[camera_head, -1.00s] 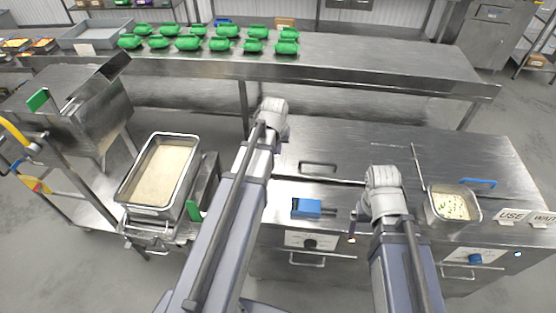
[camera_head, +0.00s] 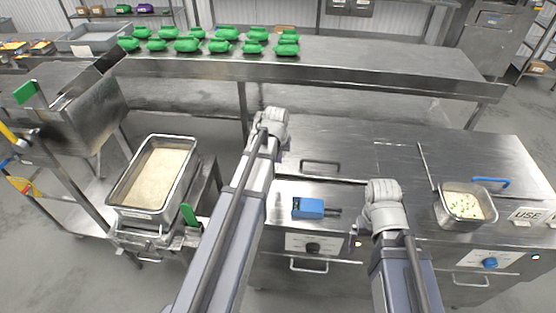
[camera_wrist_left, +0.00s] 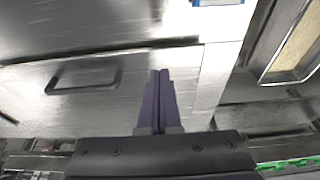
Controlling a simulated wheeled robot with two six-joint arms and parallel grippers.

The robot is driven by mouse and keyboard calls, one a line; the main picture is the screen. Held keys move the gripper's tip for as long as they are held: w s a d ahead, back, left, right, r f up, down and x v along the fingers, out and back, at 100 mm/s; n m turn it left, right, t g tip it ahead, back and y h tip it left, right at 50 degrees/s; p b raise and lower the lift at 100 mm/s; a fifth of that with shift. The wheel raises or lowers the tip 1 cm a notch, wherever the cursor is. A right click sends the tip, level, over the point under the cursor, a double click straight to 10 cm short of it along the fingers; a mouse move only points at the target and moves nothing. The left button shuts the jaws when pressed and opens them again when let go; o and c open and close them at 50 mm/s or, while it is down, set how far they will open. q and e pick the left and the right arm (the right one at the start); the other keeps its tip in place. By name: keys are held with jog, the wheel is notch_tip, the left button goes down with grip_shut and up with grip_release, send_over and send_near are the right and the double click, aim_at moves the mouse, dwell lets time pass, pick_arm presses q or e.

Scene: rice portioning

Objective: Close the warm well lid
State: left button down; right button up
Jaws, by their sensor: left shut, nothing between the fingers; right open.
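The warm well lid (camera_head: 345,143) is a flat steel panel on the counter, with a dark bar handle (camera_head: 320,163). A dark seam runs along its front edge; I cannot tell whether it is fully flush. The handle also shows in the left wrist view (camera_wrist_left: 85,75). My left gripper (camera_wrist_left: 161,75) is shut and empty above the steel surface, to the right of the handle in that view. In the head view the left arm's end (camera_head: 271,124) is left of the handle, its fingers hidden. My right gripper (camera_head: 383,194) is open at the counter front, its fingers mostly hidden.
A blue device (camera_head: 308,207) lies on the counter front between the arms. A steel pan of food (camera_head: 440,209) sits at the right, near a blue handle (camera_head: 490,180). A rice pan (camera_head: 112,196) stands at the left. Green packs (camera_head: 187,45) line the back table.

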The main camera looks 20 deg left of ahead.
pick_arm(q)
jog(key=b, duration=0.4)
send_over(279, 177)
jog(key=f, duration=0.5)
jog(key=shift+s+f, duration=0.15)
jog(key=shift+s, duration=0.1)
jog(key=shift+s+f+b, duration=0.2)
jog(key=shift+f+b, duration=0.9)
jog(key=shift+b, duration=0.05)
jog(key=shift+s+d, duration=0.1)
jog(key=shift+r, duration=0.15)
